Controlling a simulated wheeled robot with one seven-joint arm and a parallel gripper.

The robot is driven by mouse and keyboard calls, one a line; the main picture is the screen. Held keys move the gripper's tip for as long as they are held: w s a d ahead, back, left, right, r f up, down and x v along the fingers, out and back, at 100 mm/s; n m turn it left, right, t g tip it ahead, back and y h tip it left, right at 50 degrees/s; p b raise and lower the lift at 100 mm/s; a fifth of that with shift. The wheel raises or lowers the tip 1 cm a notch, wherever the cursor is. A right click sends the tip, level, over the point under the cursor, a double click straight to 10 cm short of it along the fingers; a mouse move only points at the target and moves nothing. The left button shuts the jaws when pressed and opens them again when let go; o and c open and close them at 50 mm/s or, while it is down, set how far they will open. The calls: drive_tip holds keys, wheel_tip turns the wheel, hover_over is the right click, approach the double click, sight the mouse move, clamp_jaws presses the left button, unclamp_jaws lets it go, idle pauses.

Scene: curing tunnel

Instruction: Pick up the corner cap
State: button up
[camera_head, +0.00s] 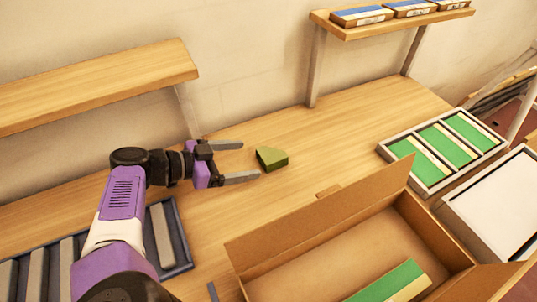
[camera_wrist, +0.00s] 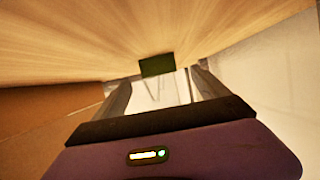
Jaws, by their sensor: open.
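The corner cap is a small dark green, wedge-like block (camera_head: 271,158) on the wooden table, right of my gripper in the head view. My gripper (camera_head: 243,161) is open and empty, its two fingers pointing toward the cap. The cap lies just beyond the fingertips and looks apart from them. In the wrist view the cap (camera_wrist: 157,65) shows as a dark green block ahead, between the two grey fingers (camera_wrist: 160,88).
An open cardboard box (camera_head: 318,220) with a green and cream piece stands at the front. A tray (camera_head: 384,151) of green pieces is at right. A dark tray (camera_head: 183,246) of grey bars lies at left. Shelves (camera_head: 100,84) overhang the back. The table behind the cap is clear.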

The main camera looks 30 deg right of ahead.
sight(263, 156)
drive_tip(key=x, duration=0.2)
drive_tip(key=p+x, duration=0.1)
drive_tip(key=x, duration=0.3)
drive_tip(key=shift+s+d+r+p, duration=0.15)
drive_tip(key=shift+d+r+p, duration=0.05)
drive_tip(key=shift+d+p, duration=0.25)
drive_tip(key=shift+c, duration=0.3)
drive_tip(key=c, duration=1.4)
drive_tip(key=shift+o, duration=0.2)
